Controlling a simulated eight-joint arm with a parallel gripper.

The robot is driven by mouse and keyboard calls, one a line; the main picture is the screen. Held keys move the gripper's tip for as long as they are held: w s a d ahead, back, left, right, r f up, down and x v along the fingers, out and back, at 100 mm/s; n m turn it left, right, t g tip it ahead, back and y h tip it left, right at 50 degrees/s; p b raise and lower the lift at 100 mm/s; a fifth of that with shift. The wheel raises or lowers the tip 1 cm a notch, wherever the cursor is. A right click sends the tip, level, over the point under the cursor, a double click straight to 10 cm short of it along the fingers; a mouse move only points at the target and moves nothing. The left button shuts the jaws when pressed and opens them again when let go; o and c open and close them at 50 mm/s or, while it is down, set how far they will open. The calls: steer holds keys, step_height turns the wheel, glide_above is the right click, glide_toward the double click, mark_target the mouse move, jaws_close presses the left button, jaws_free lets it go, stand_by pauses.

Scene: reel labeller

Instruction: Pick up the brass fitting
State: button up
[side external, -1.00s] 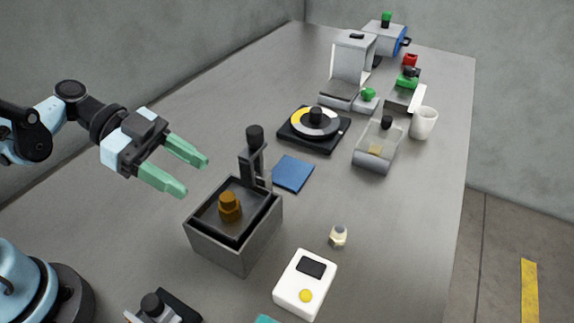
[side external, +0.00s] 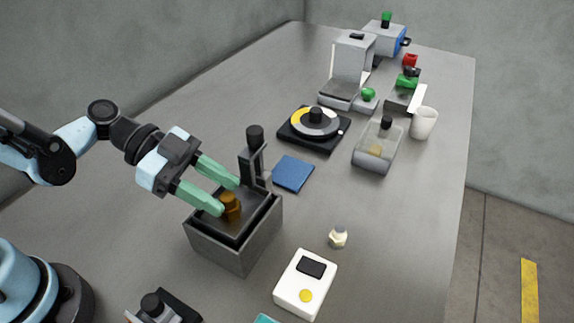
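The brass fitting (side external: 232,206), a brown-orange stepped piece, stands in the dark-lined grey box (side external: 237,255) at the middle left. My gripper (side external: 229,196) has two green fingers and is open. Its fingertips reach over the left part of the box, one on the near side of the fitting and one on its far side. The near fingertip covers part of the fitting's left edge. I cannot tell whether either finger touches it.
A black-knobbed upright (side external: 254,155) rises at the box's back corner, close to the far finger. A blue pad (side external: 293,173), a pale hex piece (side external: 338,237) and a white device with a yellow button (side external: 291,290) lie to the right.

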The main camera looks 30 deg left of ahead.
jaws_close()
steer(key=shift+r, duration=0.2)
